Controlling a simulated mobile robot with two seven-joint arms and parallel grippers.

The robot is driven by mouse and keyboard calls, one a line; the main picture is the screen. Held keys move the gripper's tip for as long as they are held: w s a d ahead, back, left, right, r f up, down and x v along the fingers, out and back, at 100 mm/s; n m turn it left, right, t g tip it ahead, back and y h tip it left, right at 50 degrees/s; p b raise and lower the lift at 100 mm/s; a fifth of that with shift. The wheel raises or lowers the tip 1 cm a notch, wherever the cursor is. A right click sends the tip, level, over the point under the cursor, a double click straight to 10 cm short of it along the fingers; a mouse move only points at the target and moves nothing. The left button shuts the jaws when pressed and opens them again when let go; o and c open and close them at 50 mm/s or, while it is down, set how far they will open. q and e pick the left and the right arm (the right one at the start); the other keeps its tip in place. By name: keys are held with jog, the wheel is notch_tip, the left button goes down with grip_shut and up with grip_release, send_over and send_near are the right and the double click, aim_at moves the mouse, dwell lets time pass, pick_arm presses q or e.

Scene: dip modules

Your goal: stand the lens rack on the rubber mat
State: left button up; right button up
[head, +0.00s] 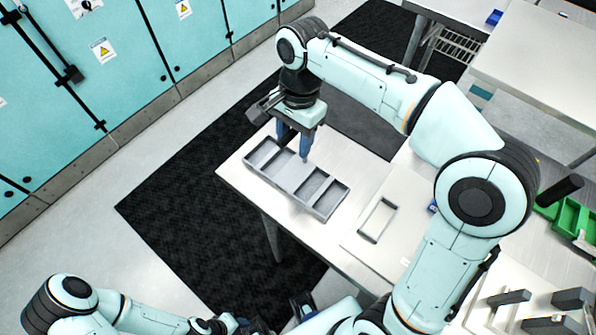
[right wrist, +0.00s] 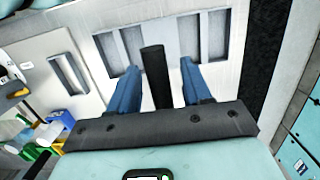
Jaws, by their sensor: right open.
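A long grey tray with several compartments (head: 318,208) lies on the pale table; I cannot tell if it is the lens rack. It also shows in the right wrist view (right wrist: 176,35). My right gripper (head: 294,152) points down over it, with blue fingers apart. In the right wrist view, a black post (right wrist: 154,72) stands between the fingers (right wrist: 158,66); I cannot tell what it belongs to. I see no sure rubber mat on the table. My left arm is at the lower left, its gripper not clear.
A small grey rectangular frame (head: 364,232) lies on the pale table (head: 232,172) right of the tray. Green bins (head: 572,215) and grey and black parts (head: 508,298) are at the right. A black textured floor mat (head: 190,205) lies left of the table.

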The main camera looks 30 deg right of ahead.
jog(key=shift+w+a+r, duration=0.1)
jog(key=shift+a+r, duration=0.05)
grip_shut()
dwell(1.3)
